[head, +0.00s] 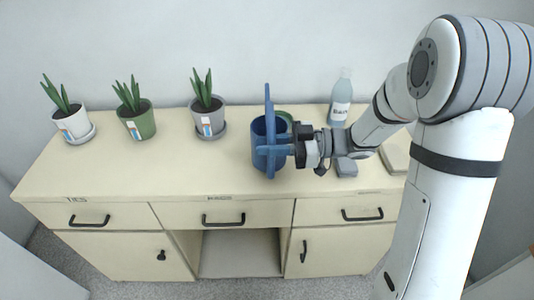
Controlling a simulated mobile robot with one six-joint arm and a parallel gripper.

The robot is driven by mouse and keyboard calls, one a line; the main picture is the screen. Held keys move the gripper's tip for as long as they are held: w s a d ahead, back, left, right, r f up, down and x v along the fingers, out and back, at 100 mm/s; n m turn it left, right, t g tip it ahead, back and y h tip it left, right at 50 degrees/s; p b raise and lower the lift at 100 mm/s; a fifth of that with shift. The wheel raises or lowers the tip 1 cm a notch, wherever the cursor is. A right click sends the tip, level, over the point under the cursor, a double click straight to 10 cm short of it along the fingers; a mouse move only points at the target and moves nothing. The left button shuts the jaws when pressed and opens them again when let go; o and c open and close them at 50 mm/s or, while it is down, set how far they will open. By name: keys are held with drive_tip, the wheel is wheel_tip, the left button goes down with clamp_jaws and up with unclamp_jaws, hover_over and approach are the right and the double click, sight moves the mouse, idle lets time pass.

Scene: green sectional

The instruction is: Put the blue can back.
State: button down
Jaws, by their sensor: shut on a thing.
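My gripper (290,149) reaches in from the right and is shut on the can's near right side. The fingertips are partly lost against the blue. I cannot tell whether the can's base touches the top.
A green rim (286,117) shows just behind the can, mostly hidden. A pale blue bottle (341,98) stands at the back right. White (73,122), green (138,121) and grey (208,118) plant pots line the back left. The front middle-left of the top is clear.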

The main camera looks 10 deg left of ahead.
drive_tip(key=shift+f, duration=1.45)
drive_tip(key=shift+f, duration=0.15)
drive_tip(key=c, duration=1.3)
unclamp_jaws()
